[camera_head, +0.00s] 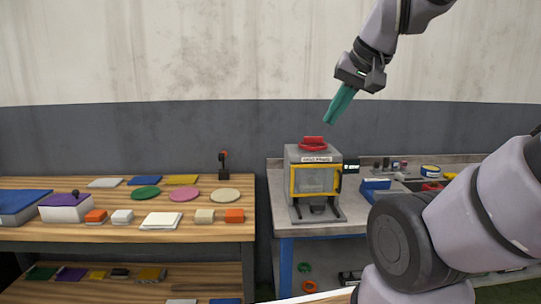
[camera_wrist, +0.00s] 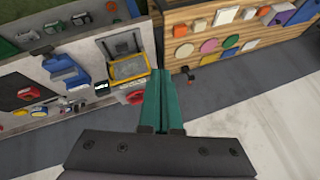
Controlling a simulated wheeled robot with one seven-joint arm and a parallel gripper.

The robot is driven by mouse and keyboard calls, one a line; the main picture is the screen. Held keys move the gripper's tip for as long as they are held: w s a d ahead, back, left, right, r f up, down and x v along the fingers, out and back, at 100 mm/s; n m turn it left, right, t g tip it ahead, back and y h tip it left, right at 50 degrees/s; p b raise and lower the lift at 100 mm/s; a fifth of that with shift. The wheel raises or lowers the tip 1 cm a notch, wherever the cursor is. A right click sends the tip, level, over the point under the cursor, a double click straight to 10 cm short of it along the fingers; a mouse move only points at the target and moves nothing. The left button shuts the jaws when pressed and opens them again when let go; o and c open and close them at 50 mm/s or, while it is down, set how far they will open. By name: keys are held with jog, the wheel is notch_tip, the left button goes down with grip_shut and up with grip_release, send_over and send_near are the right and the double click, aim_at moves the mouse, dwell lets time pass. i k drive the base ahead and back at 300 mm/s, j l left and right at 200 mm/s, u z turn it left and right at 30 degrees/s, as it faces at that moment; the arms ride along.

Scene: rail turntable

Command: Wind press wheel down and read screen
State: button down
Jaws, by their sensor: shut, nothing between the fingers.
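The press (camera_head: 315,182) is a grey frame with a yellow-edged front, standing on the grey table. Its red wheel (camera_head: 313,143) sits on top; it also shows in the wrist view (camera_wrist: 134,97). A small dark screen (camera_head: 351,166) is just right of the press, and it shows in the wrist view (camera_wrist: 102,88); I cannot read any text on it. My gripper (camera_head: 329,123) has green fingers, is shut and empty, and hangs in the air above the wheel, apart from it. In the wrist view the fingertips (camera_wrist: 160,72) point toward the press area.
A wooden bench (camera_head: 130,230) at left holds coloured discs, plates and blocks. A black lever with a red knob (camera_head: 223,163) stands at its back right. Blue bins (camera_head: 376,186) are right of the press.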

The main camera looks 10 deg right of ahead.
aim_at(312, 143)
jog(key=i+j+z, duration=0.3)
jog(key=i+j, duration=0.45)
jog(key=i, duration=0.1)
